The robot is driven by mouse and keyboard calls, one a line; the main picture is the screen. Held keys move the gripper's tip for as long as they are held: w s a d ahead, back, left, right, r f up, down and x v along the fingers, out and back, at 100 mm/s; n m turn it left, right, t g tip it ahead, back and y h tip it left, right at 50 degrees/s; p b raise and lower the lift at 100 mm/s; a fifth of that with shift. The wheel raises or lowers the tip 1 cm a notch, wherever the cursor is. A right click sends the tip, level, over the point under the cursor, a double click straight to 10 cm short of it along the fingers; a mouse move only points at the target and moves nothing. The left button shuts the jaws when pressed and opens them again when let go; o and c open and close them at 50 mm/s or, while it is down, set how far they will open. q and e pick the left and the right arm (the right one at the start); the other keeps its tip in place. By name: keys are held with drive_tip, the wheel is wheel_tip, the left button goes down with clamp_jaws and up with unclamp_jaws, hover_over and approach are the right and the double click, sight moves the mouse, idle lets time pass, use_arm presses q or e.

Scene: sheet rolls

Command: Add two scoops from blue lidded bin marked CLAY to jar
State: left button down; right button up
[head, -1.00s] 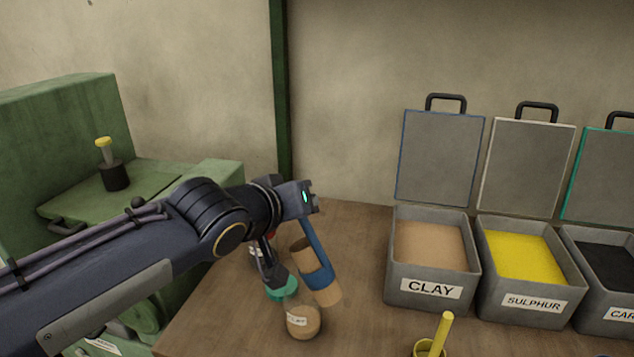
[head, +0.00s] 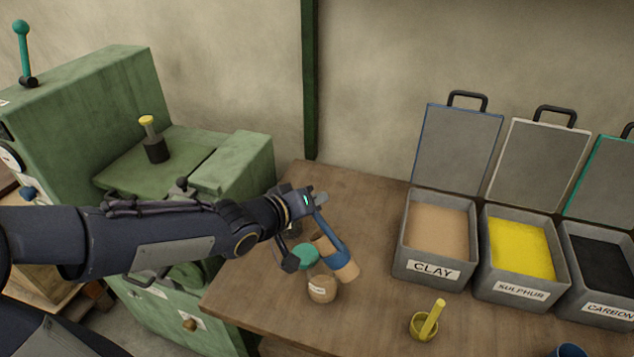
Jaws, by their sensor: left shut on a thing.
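The CLAY bin (head: 437,272) is grey, filled with tan material, and its blue-edged lid (head: 457,148) stands open. A clear labelled jar (head: 321,290) with tan contents stands near the table's front left edge. My left gripper (head: 314,202) is shut on a blue handle (head: 328,231) that runs down to a tan, blue-banded cylinder (head: 346,270). This scoop-like piece is tilted just beside and above the jar; I cannot tell if they touch. What is inside it is hidden. My right gripper is not in view.
The SULPHUR bin (head: 523,291) and the CARBON bin (head: 606,305) stand open to the right. A yellow cup with a yellow stick (head: 425,324) is at the front. A green machine (head: 180,160) is left.

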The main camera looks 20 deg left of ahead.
use_arm(q)
drive_tip(key=w+a+f+n+h+p, duration=0.1)
drive_tip(key=a+f+n+h+p, duration=0.1)
drive_tip(key=a+f+n+h, duration=0.1)
drive_tip(key=w+a+f+n+t+h+p, duration=0.1)
drive_tip(key=a+f+n+h+p, duration=0.1)
drive_tip(key=f+n, duration=0.5)
drive_tip(key=shift+a+f+h+p, duration=0.35)
drive_tip(key=shift+a+f+h, duration=0.35)
drive_tip(key=shift+a+f, duration=0.75)
idle(0.7)
